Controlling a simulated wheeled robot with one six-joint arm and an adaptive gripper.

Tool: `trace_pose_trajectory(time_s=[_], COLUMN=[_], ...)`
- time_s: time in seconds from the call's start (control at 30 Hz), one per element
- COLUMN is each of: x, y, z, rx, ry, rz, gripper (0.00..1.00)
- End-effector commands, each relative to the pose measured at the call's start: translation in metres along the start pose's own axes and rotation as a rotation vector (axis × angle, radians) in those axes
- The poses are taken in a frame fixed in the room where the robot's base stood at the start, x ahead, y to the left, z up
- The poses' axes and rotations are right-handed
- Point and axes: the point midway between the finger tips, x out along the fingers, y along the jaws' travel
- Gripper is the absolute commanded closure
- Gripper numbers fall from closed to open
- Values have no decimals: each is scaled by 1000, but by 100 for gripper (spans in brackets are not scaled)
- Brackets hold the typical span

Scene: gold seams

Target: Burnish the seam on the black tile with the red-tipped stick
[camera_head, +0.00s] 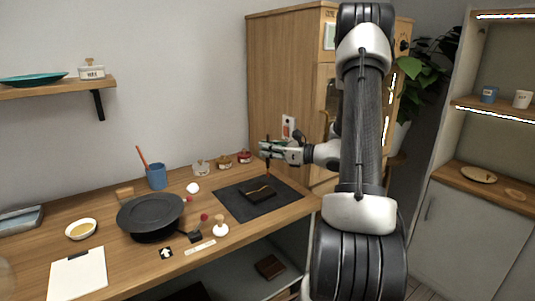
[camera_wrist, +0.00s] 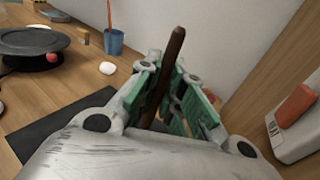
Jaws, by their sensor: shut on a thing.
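The black tile (camera_head: 258,195) lies on a dark mat (camera_head: 232,204) on the wooden counter. A gold seam (camera_head: 260,189) runs across the tile. My gripper (camera_head: 268,150) is shut on a thin brown stick (camera_head: 267,168), held nearly upright above the tile's far side. In the wrist view the stick (camera_wrist: 170,65) stands between the green finger pads of my gripper (camera_wrist: 168,100). The stick's lower end is small in the head view, and I cannot tell its tip colour or whether it touches the tile. The tile is hidden in the wrist view.
A black round pan-like stand (camera_head: 150,215) is left of the mat. A blue cup (camera_head: 156,177) holds an orange-red stick. Small jars (camera_head: 224,162) line the back, by a tall wooden cabinet (camera_head: 285,80).

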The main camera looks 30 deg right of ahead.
Motion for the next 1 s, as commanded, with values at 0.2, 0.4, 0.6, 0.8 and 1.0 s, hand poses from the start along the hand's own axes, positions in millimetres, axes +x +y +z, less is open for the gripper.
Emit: trace_pose_trajectory(time_s=[0.2,0.4,0.6,0.8,1.0], x=[0,-1,-1,-1,-1], y=[1,2,2,3,3], z=[10,19,28,37,41], rx=[-1,0,-1,-2,0], ry=[0,-1,-1,-1,-1], rz=[3,5,7,9,10], gripper=[100,100,100,100,100])
